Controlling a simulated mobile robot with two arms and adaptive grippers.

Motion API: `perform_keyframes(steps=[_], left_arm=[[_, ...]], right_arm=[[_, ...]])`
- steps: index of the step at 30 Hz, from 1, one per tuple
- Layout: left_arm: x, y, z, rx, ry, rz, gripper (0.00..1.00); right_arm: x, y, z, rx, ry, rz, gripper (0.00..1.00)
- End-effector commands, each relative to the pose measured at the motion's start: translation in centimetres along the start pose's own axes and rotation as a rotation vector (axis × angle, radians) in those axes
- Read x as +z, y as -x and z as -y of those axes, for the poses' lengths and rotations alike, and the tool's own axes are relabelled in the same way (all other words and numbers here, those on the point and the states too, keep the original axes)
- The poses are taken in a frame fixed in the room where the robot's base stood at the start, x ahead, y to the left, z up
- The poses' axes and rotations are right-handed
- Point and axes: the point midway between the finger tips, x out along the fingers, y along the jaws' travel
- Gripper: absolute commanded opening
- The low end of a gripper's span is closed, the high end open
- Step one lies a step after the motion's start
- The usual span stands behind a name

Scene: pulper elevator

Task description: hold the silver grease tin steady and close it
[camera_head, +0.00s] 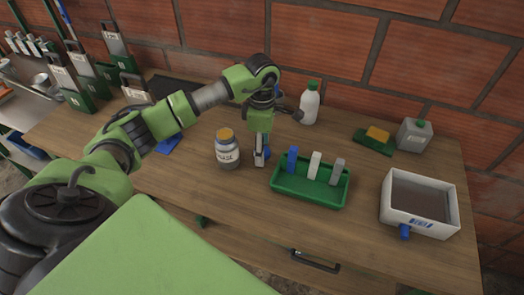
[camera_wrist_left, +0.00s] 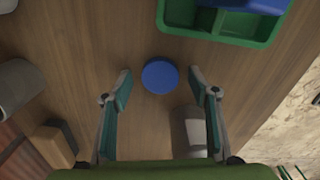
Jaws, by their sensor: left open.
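The silver grease tin (camera_head: 228,157), with a white label and an orange-yellow top, stands upright on the table left of my left gripper (camera_head: 261,152). I cannot tell whether that top is a cap or the contents. In the left wrist view, part of the tin (camera_wrist_left: 186,133) shows beside one finger. A round blue lid (camera_wrist_left: 161,76) lies between the fingertips of my open left gripper, with a gap on each side. In the head view, only a bit of blue (camera_head: 266,154) shows beside the fingers. My right gripper is not in view.
A green tray (camera_head: 309,196) with blue, white and grey upright pieces is just right of my left gripper. A white bottle (camera_head: 310,103) stands behind. The front table strip is clear.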

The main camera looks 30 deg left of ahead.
Motion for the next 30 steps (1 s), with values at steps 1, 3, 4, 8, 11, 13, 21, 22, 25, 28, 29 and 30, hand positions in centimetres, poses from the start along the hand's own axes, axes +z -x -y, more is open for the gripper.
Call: perform_keyframes(steps=[1,3,4,8,11,13,21,22,25,28,29,30], left_arm=[[0.0,0.0,0.0,0.000,0.000,0.000,0.54],[0.0,0.0,0.0,0.000,0.000,0.000,0.49],[0.0,0.0,0.0,0.000,0.000,0.000,0.44],[0.0,0.0,0.0,0.000,0.000,0.000,0.28],[0.0,0.0,0.0,0.000,0.000,0.000,0.28],[0.0,0.0,0.0,0.000,0.000,0.000,0.28],[0.0,0.4,-0.1,0.001,0.000,0.001,0.28],[0.0,0.6,-0.1,0.001,0.001,0.001,0.28],[0.0,1.5,-0.1,0.004,0.000,0.001,0.28],[0.0,3.2,-0.1,0.007,-0.001,0.003,0.28],[-0.4,3.9,0.5,0.005,0.000,0.001,0.28],[-0.8,4.8,1.2,0.006,-0.002,0.001,0.28]], right_arm=[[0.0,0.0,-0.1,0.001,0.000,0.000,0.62],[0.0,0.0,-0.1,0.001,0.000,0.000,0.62],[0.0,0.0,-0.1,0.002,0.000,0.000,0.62],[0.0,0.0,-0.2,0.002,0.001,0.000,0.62],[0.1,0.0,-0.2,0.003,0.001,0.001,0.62],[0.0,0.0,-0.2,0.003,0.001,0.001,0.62],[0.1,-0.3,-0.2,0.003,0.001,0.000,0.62],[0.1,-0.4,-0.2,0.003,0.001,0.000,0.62],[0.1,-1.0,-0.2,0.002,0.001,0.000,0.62],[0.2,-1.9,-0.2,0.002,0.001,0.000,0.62],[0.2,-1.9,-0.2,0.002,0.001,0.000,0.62],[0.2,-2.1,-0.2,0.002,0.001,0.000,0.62]])
